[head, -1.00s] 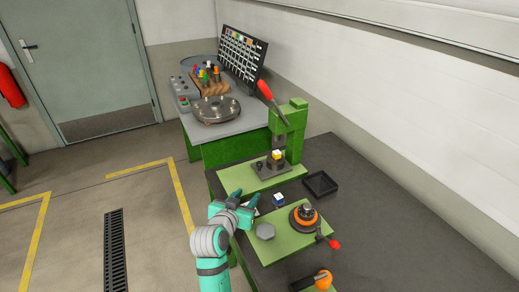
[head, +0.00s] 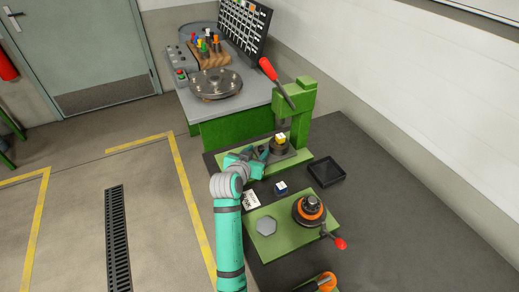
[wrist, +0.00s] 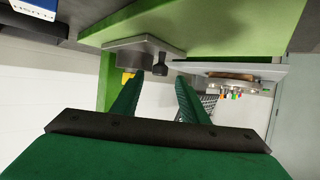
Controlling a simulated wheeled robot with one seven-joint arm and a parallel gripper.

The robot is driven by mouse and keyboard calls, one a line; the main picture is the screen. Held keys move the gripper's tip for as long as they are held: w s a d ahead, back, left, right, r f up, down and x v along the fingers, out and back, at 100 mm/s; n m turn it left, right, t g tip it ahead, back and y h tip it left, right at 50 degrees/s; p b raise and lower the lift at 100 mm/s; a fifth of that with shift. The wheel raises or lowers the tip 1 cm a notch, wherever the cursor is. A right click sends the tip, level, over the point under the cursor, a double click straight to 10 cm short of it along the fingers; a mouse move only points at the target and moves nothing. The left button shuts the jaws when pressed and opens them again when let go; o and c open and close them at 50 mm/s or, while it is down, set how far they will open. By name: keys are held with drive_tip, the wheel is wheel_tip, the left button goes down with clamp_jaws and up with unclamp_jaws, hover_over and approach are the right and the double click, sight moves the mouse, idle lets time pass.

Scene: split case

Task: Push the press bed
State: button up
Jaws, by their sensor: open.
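The green press (head: 300,105) with a red-ended lever (head: 268,68) stands at the far end of the dark bench in the head view. Its grey press bed (head: 296,157) sits on a green base plate, with a white and yellow cube (head: 281,138) on top. My gripper (head: 262,153) is open and empty at the left of the bed. In the wrist view the gripper (wrist: 157,80) points toward the grey bed (wrist: 128,58), with a small dark knob (wrist: 160,65) between the fingertips. I cannot tell whether they touch it.
A black tray (head: 326,171) lies right of the press. A blue and white cube (head: 281,188), a white label card (head: 250,201) and a green plate (head: 270,243) with an orange-ringed fixture (head: 309,209) are nearer. Free bench lies at the right.

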sight(261, 149)
drive_tip(key=shift+x, duration=1.55)
clamp_jaws()
drive_tip(key=shift+d, duration=0.1)
drive_tip(key=shift+s, duration=0.1)
